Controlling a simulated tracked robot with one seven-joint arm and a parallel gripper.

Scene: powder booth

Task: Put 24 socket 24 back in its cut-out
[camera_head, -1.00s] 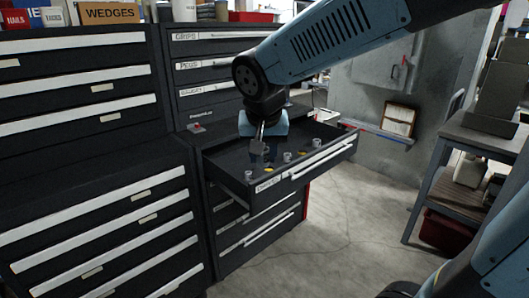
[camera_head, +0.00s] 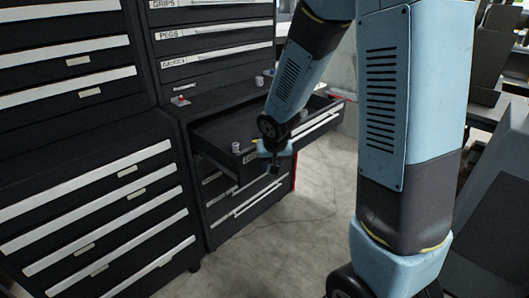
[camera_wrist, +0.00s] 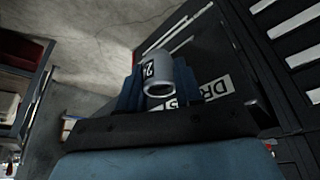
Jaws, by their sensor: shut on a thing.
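My gripper (camera_head: 274,172) is shut on a grey cylindrical socket (camera_wrist: 158,72). In the wrist view the socket sits between the blue fingers, its open end facing the camera; its black-and-white label shows a 2, with the rest hidden. In the head view my gripper hangs outside the open drawer (camera_head: 212,150), by its front edge, and the socket cannot be made out there. A yellow spot (camera_head: 254,141), perhaps a bare cut-out, shows in the drawer. Another grey socket (camera_head: 236,147) stands near the drawer's left front. My arm hides much of the drawer's middle.
A grey cylinder (camera_head: 259,81) stands on the cabinet top behind the drawer. A small red item (camera_head: 180,100) lies at the left of that top. A closed drawer cabinet (camera_head: 90,200) stands at the left. The floor (camera_head: 300,225) in front is clear.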

